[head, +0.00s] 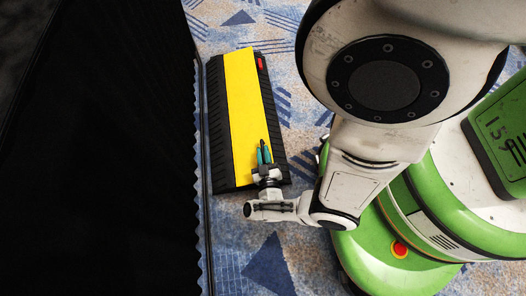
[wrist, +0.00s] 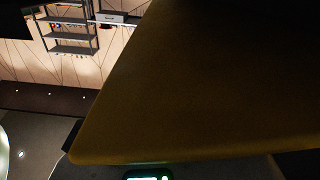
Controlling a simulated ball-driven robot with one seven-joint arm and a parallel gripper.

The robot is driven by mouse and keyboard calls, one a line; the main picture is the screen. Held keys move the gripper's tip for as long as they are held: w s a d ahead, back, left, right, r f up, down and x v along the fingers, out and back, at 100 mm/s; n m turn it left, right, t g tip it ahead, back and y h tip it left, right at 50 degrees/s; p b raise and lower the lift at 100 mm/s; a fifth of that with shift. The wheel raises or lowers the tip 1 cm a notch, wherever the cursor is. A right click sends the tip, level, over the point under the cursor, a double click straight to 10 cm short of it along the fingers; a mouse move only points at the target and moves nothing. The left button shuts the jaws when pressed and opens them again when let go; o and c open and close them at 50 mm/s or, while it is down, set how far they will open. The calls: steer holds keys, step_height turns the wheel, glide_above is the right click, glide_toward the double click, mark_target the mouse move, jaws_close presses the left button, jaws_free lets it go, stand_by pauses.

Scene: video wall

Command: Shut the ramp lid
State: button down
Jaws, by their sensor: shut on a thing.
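The black ramp (head: 218,130) lies on the carpet in the head view, with its long yellow lid (head: 250,90) along it. The lid fills much of the wrist view (wrist: 200,90) as a dark yellow panel, close up. Its edge shows against the room there, so it appears raised from the ramp; the exact angle is unclear. My gripper (head: 264,154), with teal fingers, is at the lid's near right part and shut on it. The fingers' exact contact is hard to see. The hinge side is hidden.
A large black panel (head: 95,150) stands close along the ramp's left side. A small red mark (head: 261,63) is at the ramp's far right corner. Patterned carpet (head: 270,262) is open in front. A grey shelf unit (wrist: 68,35) stands far off in the wrist view.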

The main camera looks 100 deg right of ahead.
steer(key=c, duration=1.2)
jaws_free()
steer(key=shift+o, duration=0.2)
steer(key=shift+a, duration=0.1)
steer(key=a, duration=1)
steer(key=shift+s+a, duration=0.2)
steer(key=shift+a, duration=0.1)
